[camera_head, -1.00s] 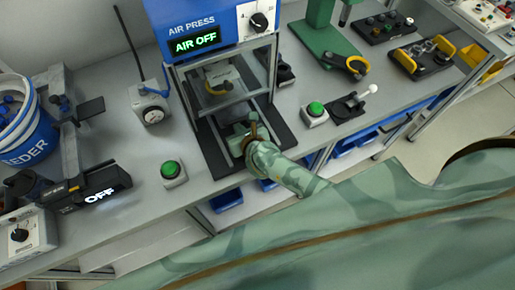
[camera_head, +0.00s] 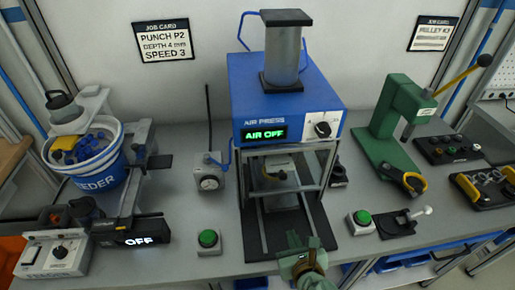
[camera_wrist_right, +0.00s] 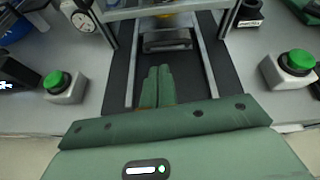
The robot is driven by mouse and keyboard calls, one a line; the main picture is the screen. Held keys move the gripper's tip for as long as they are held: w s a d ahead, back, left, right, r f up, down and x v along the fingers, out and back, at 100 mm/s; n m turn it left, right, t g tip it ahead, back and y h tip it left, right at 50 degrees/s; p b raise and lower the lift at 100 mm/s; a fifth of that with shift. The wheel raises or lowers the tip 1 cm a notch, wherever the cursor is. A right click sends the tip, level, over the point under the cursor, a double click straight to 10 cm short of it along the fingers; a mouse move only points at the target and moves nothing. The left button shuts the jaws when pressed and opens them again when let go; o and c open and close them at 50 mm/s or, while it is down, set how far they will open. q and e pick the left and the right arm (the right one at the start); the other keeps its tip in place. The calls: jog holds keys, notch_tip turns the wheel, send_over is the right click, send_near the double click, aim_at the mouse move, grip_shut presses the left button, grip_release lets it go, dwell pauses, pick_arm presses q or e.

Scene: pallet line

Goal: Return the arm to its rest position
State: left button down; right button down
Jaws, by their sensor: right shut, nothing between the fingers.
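My left gripper is in neither current view.
Green buttons stand left (camera_head: 208,239) and right (camera_head: 362,218) of the press. A blue feeder bowl (camera_head: 95,175) with a display reading "OFF" is at left. A green hand press (camera_head: 392,130) stands at right. Job cards (camera_head: 165,40) hang on the wall. Bench space (camera_head: 180,190) beside the dial gauge is clear.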

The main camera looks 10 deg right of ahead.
jog(key=s+a+r+n+y, duration=0.25)
jog(key=r+n+y, duration=0.35)
jog(key=n, duration=0.8)
jog(key=s+a+r+n+y, duration=0.2)
jog(key=a+r+n+y, duration=0.35)
jog(key=n, duration=0.75)
jog(key=s+d+f+n+g+h, duration=0.2)
jog(key=d+n+h, duration=0.2)
jog(key=d+n, duration=0.2)
jog(key=s+d+f+n+g+h, duration=0.2)
jog(key=d+f+n+h, duration=0.1)
jog(key=d+n+h, duration=0.2)
jog(key=s+d+r+n+g+h, duration=0.1)
jog(key=s+d+n+h, duration=0.1)
jog(key=d+h, duration=0.35)
jog(key=s+d+r+n+g+h, duration=0.1)
jog(key=s+d+h, duration=0.1)
jog(key=d, duration=0.7)
jog(key=s+a+f+g+y+b, duration=0.1)
jog(key=s+a+f+g+b, duration=0.1)
jog(key=f, duration=1.2)
jog(key=s+a+f+g+y+b, duration=0.1)
jog(key=s+a+f+y, duration=0.15)
jog(key=f, duration=1.15)
jog(key=s+f+m+g+b, duration=0.3)
jog(key=s+f, duration=1.7)
jog(key=shift+a+f+y, duration=0.2)
jog(key=shift+a+y, duration=0.05)
jog(key=shift+y, duration=0.2)
